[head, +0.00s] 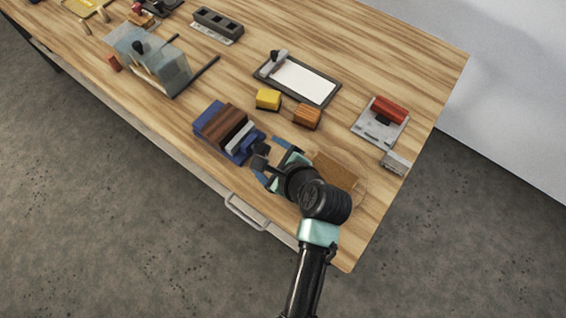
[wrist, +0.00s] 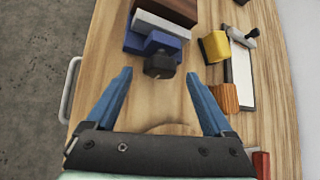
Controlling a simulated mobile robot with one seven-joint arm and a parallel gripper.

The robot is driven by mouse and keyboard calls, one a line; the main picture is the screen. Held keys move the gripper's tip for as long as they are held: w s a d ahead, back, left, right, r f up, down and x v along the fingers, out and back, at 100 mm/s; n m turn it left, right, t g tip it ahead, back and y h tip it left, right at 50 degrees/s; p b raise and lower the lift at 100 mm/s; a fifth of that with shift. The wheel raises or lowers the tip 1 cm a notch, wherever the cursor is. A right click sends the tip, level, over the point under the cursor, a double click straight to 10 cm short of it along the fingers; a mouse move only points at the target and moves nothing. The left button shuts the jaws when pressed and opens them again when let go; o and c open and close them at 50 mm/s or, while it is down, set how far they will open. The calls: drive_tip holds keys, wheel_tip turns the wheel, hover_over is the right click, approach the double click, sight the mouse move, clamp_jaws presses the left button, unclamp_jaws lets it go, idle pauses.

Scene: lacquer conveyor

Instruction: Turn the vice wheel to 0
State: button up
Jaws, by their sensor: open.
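The vice (head: 226,130) is blue with a brown block and a light grey bar across it, on the wooden table near its front edge. It also shows at the top of the wrist view (wrist: 158,42). Its dark faceted wheel (wrist: 160,65) faces my gripper; in the head view the wheel (head: 260,149) is small and partly crowded by my fingers. My gripper (head: 267,160) is open, its two blue fingers spread on either side of the wheel's line. In the wrist view the wheel sits between the fingertips (wrist: 158,74), with gaps on both sides. I cannot read a number or mark on the wheel.
A yellow block (head: 268,98) and an orange block (head: 307,116) stand beyond the vice, near a clipboard (head: 300,80). A grey plate with a red part (head: 381,118) is at right. A drawer handle (head: 246,211) juts from the table front. A brown patch lies under my wrist.

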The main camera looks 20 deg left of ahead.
drive_tip(key=v, duration=1)
drive_tip(key=shift+d+p, duration=0.2)
drive_tip(key=shift+p, duration=0.1)
